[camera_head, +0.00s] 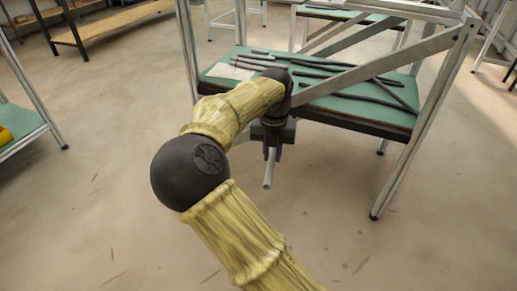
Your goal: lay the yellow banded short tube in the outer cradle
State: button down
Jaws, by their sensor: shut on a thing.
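My gripper (273,148) hangs at the end of my arm, in front of the near edge of the green-topped bench. It is shut on a pale grey tube (268,173), which sticks out below the jaws, steeply tilted. No yellow band shows on the visible part of this tube; its upper part is hidden by the gripper. I cannot make out the outer cradle in this view; my arm covers part of the bench.
The bench (362,107) has metal legs and slanting braces (385,68) above its top. Several dark and grey rods (258,61) and a pale sheet (231,71) lie on it. A side bench (21,127) with a yellow thing stands at left. The floor right of my arm is clear.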

jog(key=w+d+f+m+p, duration=0.1)
jog(key=d+m+p, duration=0.6)
jog(key=d+m, duration=0.4)
jog(key=w+d+f+m+p, duration=0.1)
jog(key=d+m+p, duration=0.6)
jog(key=m, duration=1.3)
jog(key=d, duration=0.4)
jog(key=shift+w, duration=0.35)
jog(key=shift+w+a+f, duration=0.1)
